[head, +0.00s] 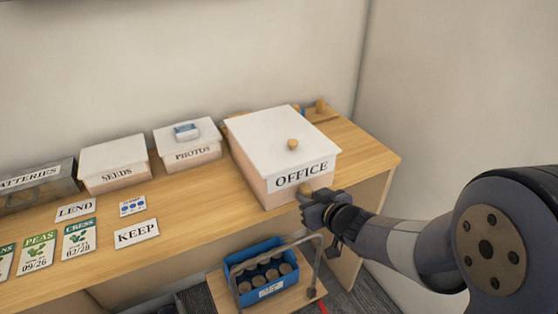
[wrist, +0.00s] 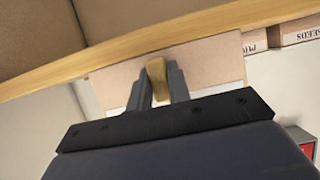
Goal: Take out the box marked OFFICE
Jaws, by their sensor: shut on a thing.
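The OFFICE box (head: 260,145) is a large pale pink box with a white lid, a round wooden knob on top and an OFFICE label on its front. It stands on the wooden table near the front edge. My gripper (head: 308,199) is at the lower front of this box. In the wrist view, my gripper (wrist: 160,75) is shut on a wooden knob (wrist: 157,70) on the pink box front (wrist: 215,68). The fingers hide the knob's sides.
The PHOTOS box (head: 200,157), SEEDS box (head: 114,178) and BATTERIES box (head: 40,198) stand to the left on the table (head: 195,205). LEND and KEEP (head: 136,233) cards and seed packets lie in front. A blue crate (head: 243,292) of jars sits below on a trolley.

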